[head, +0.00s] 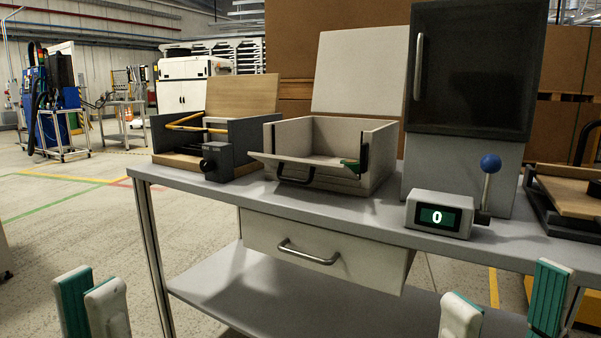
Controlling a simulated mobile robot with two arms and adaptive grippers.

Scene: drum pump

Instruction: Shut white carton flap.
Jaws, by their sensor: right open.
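The white carton (381,168) stands on the grey table, open at the top. A pale panel (356,72) stands upright at its back. Its front flap (309,161) leans outward, tilted down toward me, with a dark handle (292,174) below its edge. A small green part (350,165) is at the flap's right end. My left gripper (90,284) is low at the left, in front of the table and apart from the carton; its fingers overlap in view. My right gripper (505,285) is low at the right, open and empty, also apart from the carton.
A dark box with a raised wooden lid (242,95) stands left of the carton. A dark-doored cabinet (478,68) and a counter box showing 0 (440,214) with a blue-knobbed lever (490,165) stand right. A drawer (320,250) hangs below the tabletop.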

